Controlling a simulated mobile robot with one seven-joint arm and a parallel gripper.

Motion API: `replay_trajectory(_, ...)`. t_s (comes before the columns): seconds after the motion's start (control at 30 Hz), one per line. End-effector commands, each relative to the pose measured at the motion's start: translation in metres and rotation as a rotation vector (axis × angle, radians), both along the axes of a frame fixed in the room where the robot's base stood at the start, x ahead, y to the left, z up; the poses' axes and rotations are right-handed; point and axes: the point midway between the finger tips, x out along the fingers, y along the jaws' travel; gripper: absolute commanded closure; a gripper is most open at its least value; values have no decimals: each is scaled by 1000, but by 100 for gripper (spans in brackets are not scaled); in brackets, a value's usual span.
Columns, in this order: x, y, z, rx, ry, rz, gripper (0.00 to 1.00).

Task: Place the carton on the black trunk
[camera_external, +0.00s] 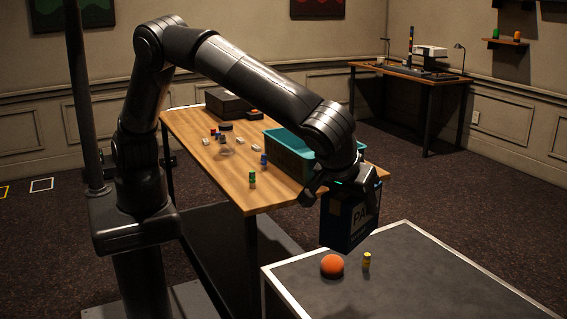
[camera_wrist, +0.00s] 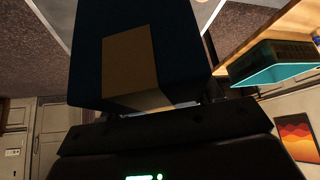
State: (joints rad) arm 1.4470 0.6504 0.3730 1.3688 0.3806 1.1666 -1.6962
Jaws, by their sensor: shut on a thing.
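The carton (camera_external: 349,217) is a dark blue box with light lettering on its side. My gripper (camera_external: 356,187) is shut on its top and holds it close to the black trunk, over or beside its far left edge; I cannot tell the exact gap. In the wrist view the carton (camera_wrist: 140,50) fills the upper middle, with a tan patch on its face. The black trunk (camera_external: 420,290) has a dark flat top with a pale metal rim. My fingertips are mostly hidden by the carton.
The right part of that top is clear. Behind is a wooden table (camera_external: 190,124) with a teal bin (camera_external: 287,150) and several small items.

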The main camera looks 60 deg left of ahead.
Motion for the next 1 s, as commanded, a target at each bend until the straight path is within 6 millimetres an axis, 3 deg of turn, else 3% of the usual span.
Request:
replay_trajectory(0.4,0,1,-127,4,1,1,69)
replay_trajectory(0.63,5,1,-164,-1,-1,3,69)
replay_trajectory(0.77,24,6,-178,0,0,4,69)
replay_trajectory(1.0,78,16,-211,0,0,4,69)
